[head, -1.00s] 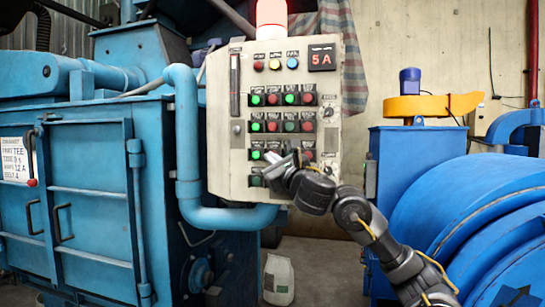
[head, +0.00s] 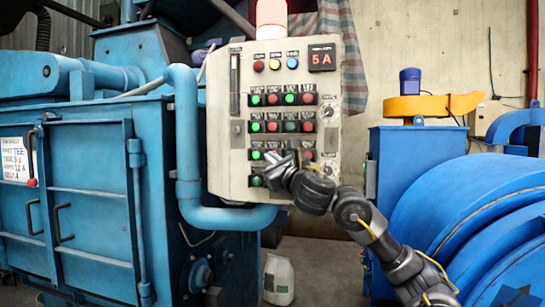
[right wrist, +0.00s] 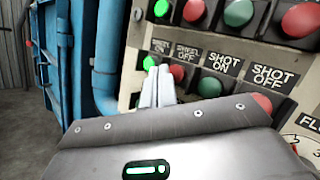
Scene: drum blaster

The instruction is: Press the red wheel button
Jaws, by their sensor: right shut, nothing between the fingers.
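The red wheel button (right wrist: 177,73) sits under the "WHEEL OFF" label in the right wrist view, partly covered by my fingertips. A lit green button (right wrist: 150,62) is just left of it. My right gripper (right wrist: 158,72) is shut and empty, its two pale fingers side by side, pointing at the panel and overlapping the left part of the red button. I cannot tell whether they touch it. In the head view my right gripper (head: 272,160) is at the lower rows of the control panel (head: 222,165) and hides the red wheel button. My left gripper is not in view.
To the right of the fingers are the green shot-on button (right wrist: 210,87) and a red shot-off button (right wrist: 262,102). A blue pipe (head: 187,150) runs along the panel's left side. A blue drum machine (head: 470,210) stands right of my arm.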

